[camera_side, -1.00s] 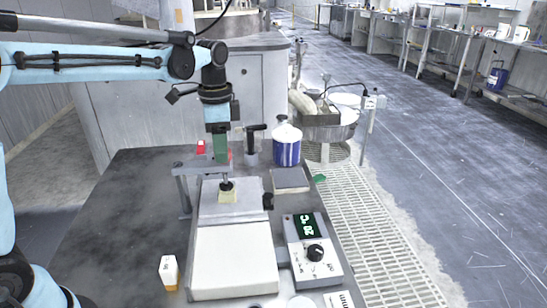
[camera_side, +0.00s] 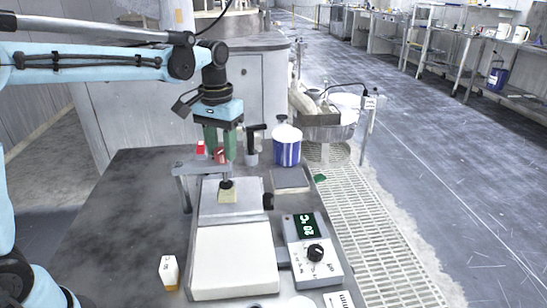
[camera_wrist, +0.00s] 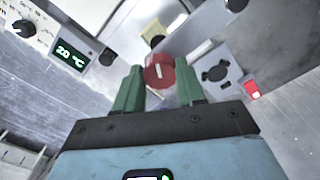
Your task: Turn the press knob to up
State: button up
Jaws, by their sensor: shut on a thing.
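The red press knob (camera_wrist: 160,70), with a pale mark on its face, sits between the two green fingers of my gripper (camera_wrist: 158,92) in the wrist view. My gripper is shut on it. In the side view, my gripper (camera_side: 220,148) points down at the back of the bench, and a bit of the red knob (camera_side: 220,155) shows between its fingers. The press (camera_side: 190,168) stands there, with its plunger down over a pale yellow block (camera_side: 228,195). Which setting the knob points at cannot be read.
A control box (camera_side: 313,257) with a green display and a black dial stands at right front. A blue-and-white tub (camera_side: 287,148) and a black-handled tool (camera_side: 251,150) are close right of my gripper. A small white bottle (camera_side: 169,270) stands at left front. The bench's left part is clear.

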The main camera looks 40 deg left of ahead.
aim_at(223, 150)
jog(key=n, duration=0.4)
jog(key=shift+n, duration=0.3)
jog(key=n, duration=0.3)
jog(key=shift+d+n, duration=0.1)
jog(key=shift+n, duration=0.3)
jog(key=n, duration=0.3)
jog(key=shift+w, duration=0.1)
jog(key=shift+n, duration=2)
jog(key=o, duration=1)
jog(key=shift+o, duration=0.2)
notch_tip(223, 150, up, 12)
